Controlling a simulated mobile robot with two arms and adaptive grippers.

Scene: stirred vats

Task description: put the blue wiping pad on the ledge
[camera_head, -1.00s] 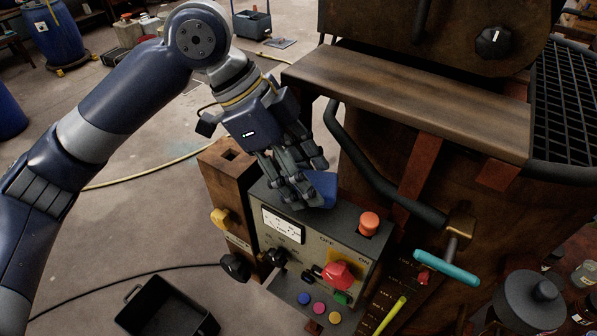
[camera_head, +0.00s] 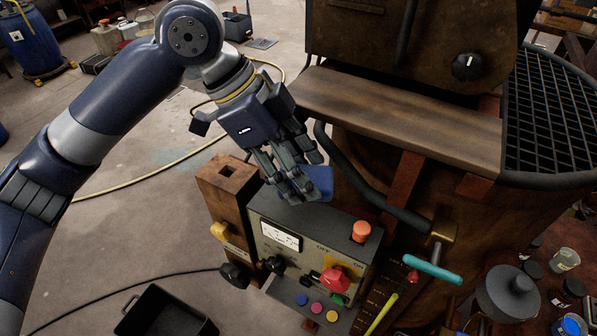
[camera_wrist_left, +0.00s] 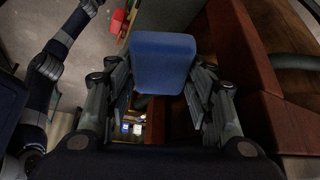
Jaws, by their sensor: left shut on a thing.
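The blue wiping pad (camera_head: 319,181) is held between the fingers of my left gripper (camera_head: 306,188), above the back of the grey control box. In the left wrist view the pad (camera_wrist_left: 162,62) fills the space between the two finger sets of the left gripper (camera_wrist_left: 163,85). The ledge (camera_head: 405,115) is a wide brown plank-like shelf on the front of the vat, to the right of the gripper and apart from it. My right gripper is not in view.
The control box (camera_head: 315,245) has a red knob, an orange button and a gauge. A dark bent pipe (camera_head: 365,190) runs below the ledge. A turquoise-handled lever (camera_head: 433,269) sticks out at right. The ledge top looks bare. A black bin (camera_head: 165,310) stands on the floor.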

